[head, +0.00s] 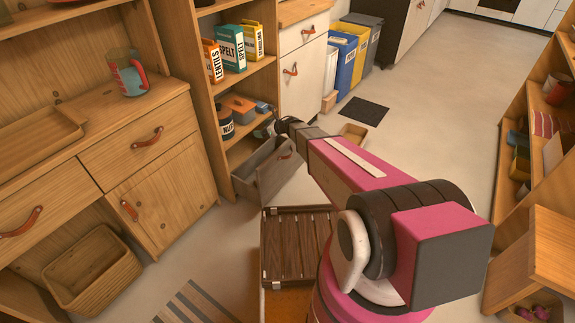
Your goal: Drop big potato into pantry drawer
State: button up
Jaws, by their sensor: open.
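The pantry drawer (278,174) is pulled out at the bottom of the wooden pantry shelf. It has a grey front with a leather pull. My gripper (272,115) is at the far end of my pink arm, above the drawer's back right part and close to the lower shelf. It is small and dark in this view, and its jaws are open. I cannot make out the big potato. Much of the drawer's inside is hidden by its front and my arm.
The pantry shelf above holds cartons (230,48), a dark tin (225,122) and an orange-brown box (239,108). A dark slatted crate (296,246) stands in front of the drawer. A wooden cabinet (165,190) is at left. Open floor (440,100) lies beyond my arm.

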jog(key=s+a+r, duration=0.5)
jog(key=s+a, duration=0.1)
jog(key=shift+s+a+r, duration=0.15)
jog(key=shift+s+r, duration=0.1)
jog(key=shift+s, duration=0.1)
